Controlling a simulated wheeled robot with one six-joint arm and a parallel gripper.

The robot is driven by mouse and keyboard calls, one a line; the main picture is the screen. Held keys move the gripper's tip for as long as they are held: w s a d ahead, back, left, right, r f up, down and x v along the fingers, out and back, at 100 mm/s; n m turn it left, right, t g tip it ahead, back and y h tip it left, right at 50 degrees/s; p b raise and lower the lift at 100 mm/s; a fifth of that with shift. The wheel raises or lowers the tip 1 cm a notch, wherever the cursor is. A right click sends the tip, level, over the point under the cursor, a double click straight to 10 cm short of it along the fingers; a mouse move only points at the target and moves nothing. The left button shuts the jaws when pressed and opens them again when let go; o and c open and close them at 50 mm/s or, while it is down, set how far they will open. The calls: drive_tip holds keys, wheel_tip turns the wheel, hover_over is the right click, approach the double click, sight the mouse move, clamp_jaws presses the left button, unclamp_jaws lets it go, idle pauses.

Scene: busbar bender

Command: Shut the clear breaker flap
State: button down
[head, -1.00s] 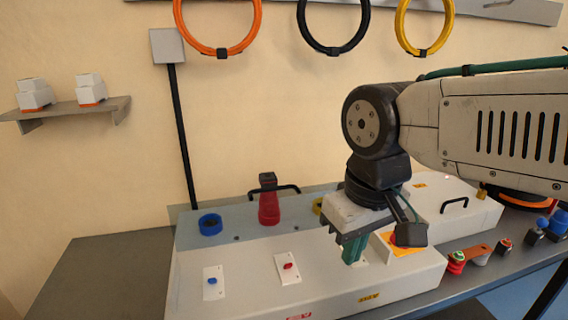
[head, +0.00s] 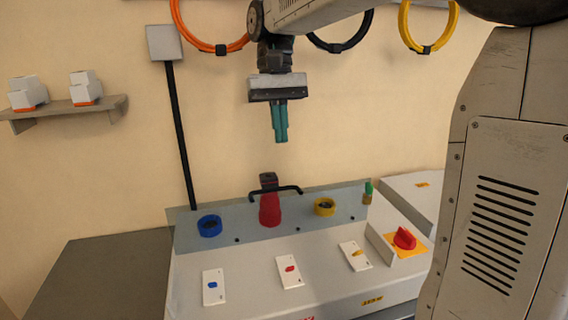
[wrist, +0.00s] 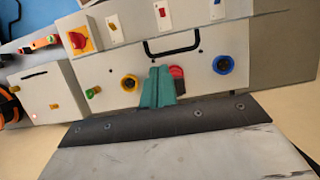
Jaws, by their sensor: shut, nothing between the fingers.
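I cannot make out the outline of a clear breaker flap for certain. In the head view a bluish-grey panel (head: 260,238) spans the back of the bender cabinet, and a black bar handle (head: 290,188) shows above it; I cannot tell if either belongs to the flap. The black handle also shows in the wrist view (wrist: 172,53). My gripper (head: 281,139) hangs in the air above the handle, its teal fingers together, pointing down and empty. In the wrist view the fingers (wrist: 157,86) overlap the cabinet's white panel and part of the red post.
A red post (head: 270,209) stands between a blue ring (head: 209,226) and a yellow ring (head: 324,207). Coloured cable loops hang above. My own arm hides the right side.

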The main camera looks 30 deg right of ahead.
hover_over(276, 211)
drive_tip(key=w+d, duration=0.3)
wheel_tip(276, 211, down, 9)
drive_tip(key=shift+s, duration=0.25)
